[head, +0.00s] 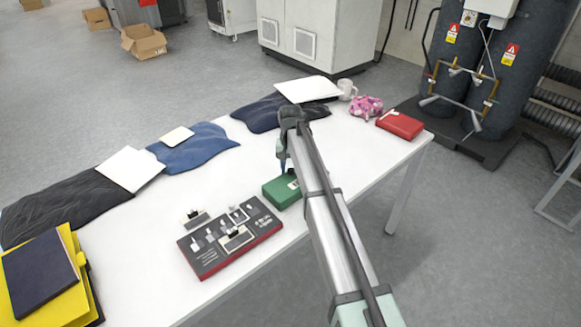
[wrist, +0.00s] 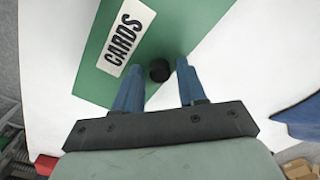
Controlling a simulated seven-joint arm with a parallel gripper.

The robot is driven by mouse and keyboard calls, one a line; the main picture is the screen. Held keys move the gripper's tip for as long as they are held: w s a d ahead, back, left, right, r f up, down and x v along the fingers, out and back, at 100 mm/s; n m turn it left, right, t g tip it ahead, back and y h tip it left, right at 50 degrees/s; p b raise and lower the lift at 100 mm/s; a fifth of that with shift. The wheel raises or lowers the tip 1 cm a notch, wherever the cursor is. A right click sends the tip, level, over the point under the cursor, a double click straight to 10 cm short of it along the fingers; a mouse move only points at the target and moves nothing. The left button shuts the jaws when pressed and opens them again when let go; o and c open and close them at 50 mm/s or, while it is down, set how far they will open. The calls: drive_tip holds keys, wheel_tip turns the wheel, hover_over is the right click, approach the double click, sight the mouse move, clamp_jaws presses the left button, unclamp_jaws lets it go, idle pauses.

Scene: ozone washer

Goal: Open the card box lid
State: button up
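The green card box (head: 280,193) sits on the white table in the head view, partly hidden by my arm. In the wrist view the green card box (wrist: 180,25) has a white label reading CARDS and a round black knob (wrist: 159,71) near one edge. Its lid looks closed. My gripper (wrist: 160,64) is open over the box, with the blue fingertips on either side of the knob and a gap showing on each side. I cannot tell whether the fingertips are level with the knob. In the head view my gripper (head: 287,170) is right at the box.
A dark game box (head: 215,262) lies left of the card box. Further off are a red box (head: 400,125), a pink patterned item (head: 366,107), a mug (head: 347,90) and folded clothes (head: 195,150). The table's right edge is close to the card box.

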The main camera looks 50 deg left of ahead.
sight(292, 171)
clamp_jaws()
idle(0.5)
drive_tip(key=shift+s+d+r+y, duration=0.1)
drive_tip(key=shift+d+r+y, duration=0.5)
drive_tip(key=shift+y, duration=0.3)
drive_tip(key=shift+d+r+y, duration=0.5)
drive_tip(key=shift+r+y, duration=0.05)
drive_tip(key=shift+y, duration=0.35)
drive_tip(key=y, duration=0.1)
drive_tip(key=d+r+y, duration=0.1)
drive_tip(key=shift+d+r+y, duration=0.2)
drive_tip(key=shift+d+y, duration=0.1)
drive_tip(key=d+y, duration=0.1)
drive_tip(key=d+r+y, duration=0.1)
drive_tip(key=shift+y, duration=0.4)
drive_tip(key=shift+d+r+y, duration=0.15)
drive_tip(key=shift+d+y, duration=0.35)
drive_tip(key=shift+y, duration=0.25)
drive_tip(key=shift+d+r+y, duration=0.15)
drive_tip(key=shift+d+y, duration=0.35)
drive_tip(key=shift+y, duration=0.25)
drive_tip(key=shift+d, duration=0.7)
